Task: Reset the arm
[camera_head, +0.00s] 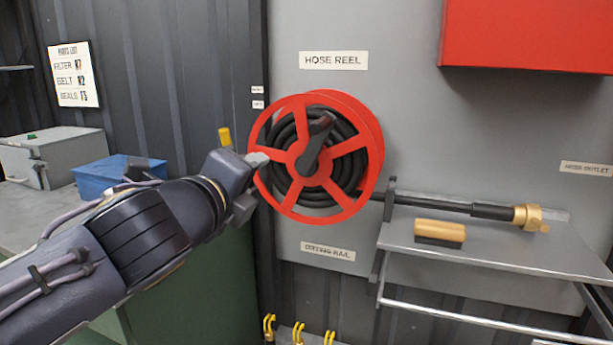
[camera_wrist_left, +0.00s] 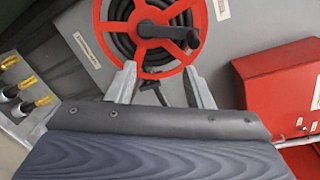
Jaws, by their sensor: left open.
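My left arm reaches in from the left in the head view, and its gripper (camera_head: 252,172) is in front of the left rim of the red hose reel (camera_head: 372,130). In the left wrist view the two fingers of the left gripper (camera_wrist_left: 160,85) stand apart with nothing held between them. The reel (camera_wrist_left: 103,40) lies beyond the fingertips, with a black crank handle (camera_wrist_left: 178,34) at its hub. I cannot tell whether a finger touches the rim. My right gripper is not in view.
A black hose with a brass nozzle (camera_head: 528,215) runs right from the reel above a grey shelf (camera_head: 500,250). A brush (camera_head: 440,232) lies on that shelf. A red cabinet (camera_head: 530,35) hangs above. A blue bin (camera_head: 105,177) and grey box (camera_head: 55,155) stand left.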

